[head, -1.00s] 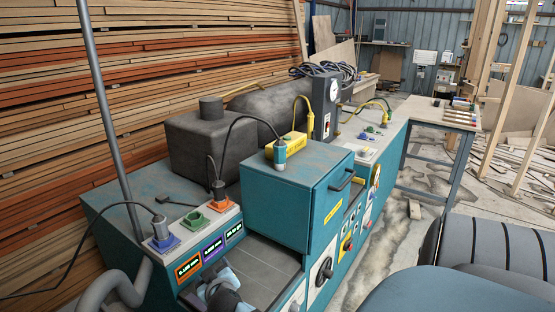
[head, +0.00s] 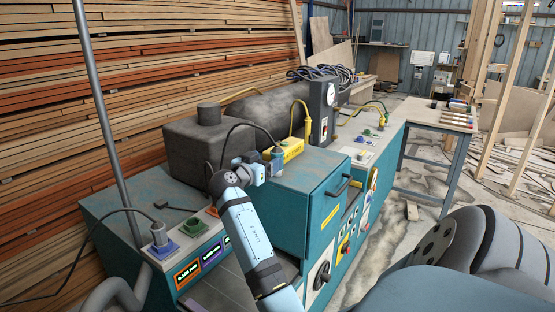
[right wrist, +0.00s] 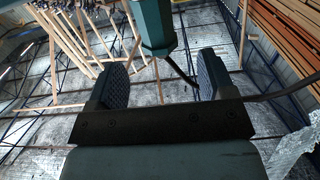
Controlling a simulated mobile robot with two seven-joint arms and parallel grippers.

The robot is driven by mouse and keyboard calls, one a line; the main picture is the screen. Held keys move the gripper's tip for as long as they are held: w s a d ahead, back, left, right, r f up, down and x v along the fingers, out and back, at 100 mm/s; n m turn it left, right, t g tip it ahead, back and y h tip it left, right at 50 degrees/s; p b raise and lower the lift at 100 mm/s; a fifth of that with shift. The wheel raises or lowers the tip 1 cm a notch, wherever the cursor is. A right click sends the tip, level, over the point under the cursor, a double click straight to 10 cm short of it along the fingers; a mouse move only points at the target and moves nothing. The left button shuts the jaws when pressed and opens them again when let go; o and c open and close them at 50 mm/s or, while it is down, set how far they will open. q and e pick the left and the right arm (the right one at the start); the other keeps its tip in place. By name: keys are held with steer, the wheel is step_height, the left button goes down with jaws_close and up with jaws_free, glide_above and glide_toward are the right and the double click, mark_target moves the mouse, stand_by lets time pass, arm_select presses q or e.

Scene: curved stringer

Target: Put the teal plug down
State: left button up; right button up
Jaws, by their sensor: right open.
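The teal plug (head: 277,158) stands at the left edge of the teal cabinet top (head: 310,165), beside a yellow box. In the right wrist view the teal plug (right wrist: 157,25) hangs in from the top, centred between the line of the two fingers and just beyond their tips, with a dark cord running down right. My right gripper (head: 264,165) is beside the plug on its left in the head view. Its fingers (right wrist: 162,72) are apart, with a visible gap to the plug. My left gripper is not in view.
A yellow box (head: 288,150) with a yellow cable sits behind the plug. A grey plug (head: 158,233) stands in a blue socket (head: 160,248), left of a green socket (head: 192,228). The cabinet top right of the plug is clear.

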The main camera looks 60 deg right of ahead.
mark_target(273, 155)
steer(key=shift+d, duration=0.7)
steer(key=shift+d+r+p, duration=0.2)
steer(key=shift+d+p, duration=0.25)
steer(key=shift+d, duration=0.1)
steer(key=d+p, duration=0.1)
steer(key=d, duration=0.2)
steer(key=shift+s+d, duration=0.15)
steer(key=shift+d, duration=0.45)
steer(key=shift+a+f, duration=0.1)
steer(key=c, duration=1.1)
steer(key=shift+c, duration=0.2)
